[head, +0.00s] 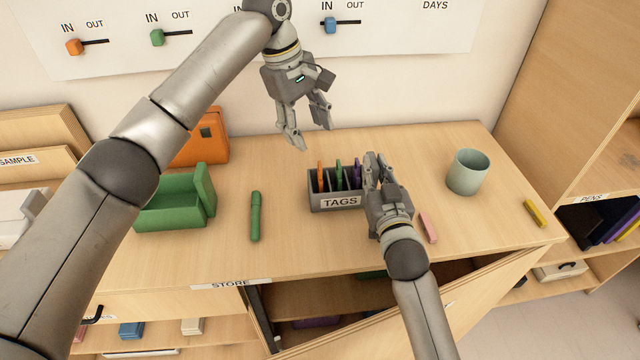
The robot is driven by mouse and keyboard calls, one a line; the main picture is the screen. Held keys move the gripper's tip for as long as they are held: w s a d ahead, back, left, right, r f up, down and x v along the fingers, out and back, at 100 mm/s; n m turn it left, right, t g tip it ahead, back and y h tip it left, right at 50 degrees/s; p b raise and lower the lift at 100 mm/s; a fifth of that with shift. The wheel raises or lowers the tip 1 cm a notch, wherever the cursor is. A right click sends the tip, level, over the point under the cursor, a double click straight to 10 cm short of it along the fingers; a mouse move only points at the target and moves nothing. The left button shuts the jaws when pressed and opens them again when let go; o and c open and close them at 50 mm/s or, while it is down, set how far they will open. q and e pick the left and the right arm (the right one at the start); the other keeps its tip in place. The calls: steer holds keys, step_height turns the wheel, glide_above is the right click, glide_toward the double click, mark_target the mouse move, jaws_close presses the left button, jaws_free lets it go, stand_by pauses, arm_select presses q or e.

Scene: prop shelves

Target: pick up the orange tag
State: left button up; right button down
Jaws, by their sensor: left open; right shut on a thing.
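The orange tag (320,176) stands upright in the leftmost part of the grey rack labelled TAGS (322,202). A green tag (338,175) and a purple tag (357,172) stand to its right. My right gripper (373,158) is at the rack's right end, right of the purple tag and apart from the orange tag. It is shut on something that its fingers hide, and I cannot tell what. My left gripper (312,138) is open and empty, above and behind the rack. The rack's right end is partly hidden by my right gripper.
A green open box (175,215), an orange case (207,145) and a green marker (255,216) are left of the rack. A pink block (428,228), a pale green cup (467,172) and a yellow block (535,213) are to the right. A cabinet door (440,305) hangs open below.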

mark_target(320, 165)
arm_select(q)
steer(key=f+n, duration=0.3)
steer(key=d+f+n+y, duration=0.1)
steer(key=f+n, duration=0.3)
steer(key=d+f+n, duration=0.1)
steer(key=f+n, duration=0.2)
steer(key=n, duration=0.1)
steer(key=shift+s+d+f, duration=0.1)
steer(key=shift+d+f, duration=0.1)
steer(key=shift+d, duration=0.05)
steer(key=c, duration=0.6)
